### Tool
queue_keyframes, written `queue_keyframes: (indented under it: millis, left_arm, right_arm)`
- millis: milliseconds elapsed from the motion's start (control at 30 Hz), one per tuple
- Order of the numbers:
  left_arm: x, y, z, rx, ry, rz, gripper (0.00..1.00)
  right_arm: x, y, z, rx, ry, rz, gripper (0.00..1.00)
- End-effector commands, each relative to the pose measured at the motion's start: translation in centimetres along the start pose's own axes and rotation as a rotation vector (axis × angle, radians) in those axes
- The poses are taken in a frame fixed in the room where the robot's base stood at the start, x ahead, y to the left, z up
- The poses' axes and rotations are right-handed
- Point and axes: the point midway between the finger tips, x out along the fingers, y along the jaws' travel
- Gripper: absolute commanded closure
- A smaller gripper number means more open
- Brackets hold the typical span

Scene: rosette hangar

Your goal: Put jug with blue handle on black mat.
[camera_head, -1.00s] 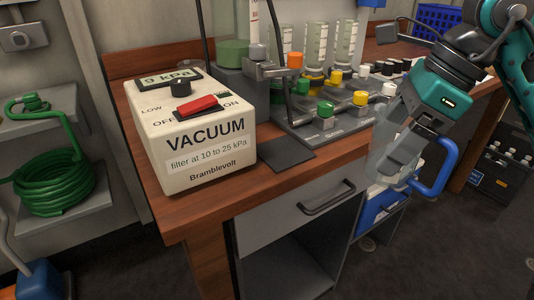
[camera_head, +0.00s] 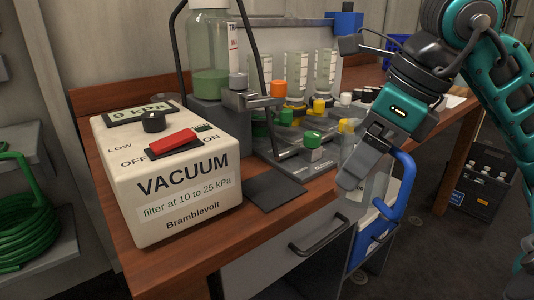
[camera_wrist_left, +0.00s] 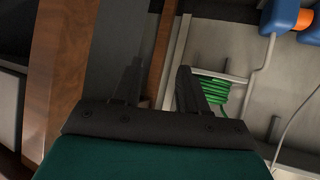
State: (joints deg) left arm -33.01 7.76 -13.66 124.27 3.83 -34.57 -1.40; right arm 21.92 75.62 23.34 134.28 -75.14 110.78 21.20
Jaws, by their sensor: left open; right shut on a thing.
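The jug (camera_head: 376,188) is clear, with a big blue handle (camera_head: 405,190) on its right side. My right gripper (camera_head: 358,168) is shut on it and hides part of its body. The jug hangs upright or nearly so by the desk's front edge, right of the mat; I cannot tell if it is over the desktop. The black mat (camera_head: 275,193) lies bare on the wooden desk near the front edge, beside the vacuum box. My left gripper (camera_wrist_left: 157,75) is open and empty in the left wrist view.
The white vacuum box (camera_head: 165,180) stands left of the mat. Behind the mat is a filter stand with a tall bottle (camera_head: 209,60) and a manifold with coloured knobs (camera_head: 312,140). A drawer handle (camera_head: 320,234) sticks out below the desk edge. A blue bin (camera_head: 368,240) is below the jug.

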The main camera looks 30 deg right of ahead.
Motion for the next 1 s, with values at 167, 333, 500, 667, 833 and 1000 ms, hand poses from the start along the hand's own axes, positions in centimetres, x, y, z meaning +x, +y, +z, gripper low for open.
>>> queue_keyframes:
  millis: [167,333,500,667,833,1000]
  left_arm:
    - [0.1,-0.1,0.1,0.0,0.0,-0.001,0.57]
    - [0.2,-0.1,0.1,0.001,0.001,-0.001,0.57]
    - [-1.7,-0.2,-3.2,0.001,0.025,-0.013,0.57]
    - [-2.6,-0.8,-4.2,0.003,0.023,-0.032,0.57]
    - [-3.9,-1.4,-4.8,0.012,0.017,-0.049,0.57]
    - [-4.6,-1.4,-4.8,0.017,0.0,-0.047,0.57]
  right_arm:
    - [0.5,-0.1,1.0,0.002,0.008,-0.003,0.52]
    - [1.1,-0.1,2.1,0.004,0.007,-0.005,0.52]
    - [0.6,-0.2,3.7,0.009,0.003,0.0,0.52]
    - [1.0,-0.2,4.7,0.008,0.003,0.0,0.52]
    - [1.4,0.0,5.4,0.0,0.0,0.004,0.52]
    - [2.3,-0.2,6.7,0.01,-0.01,0.008,0.52]
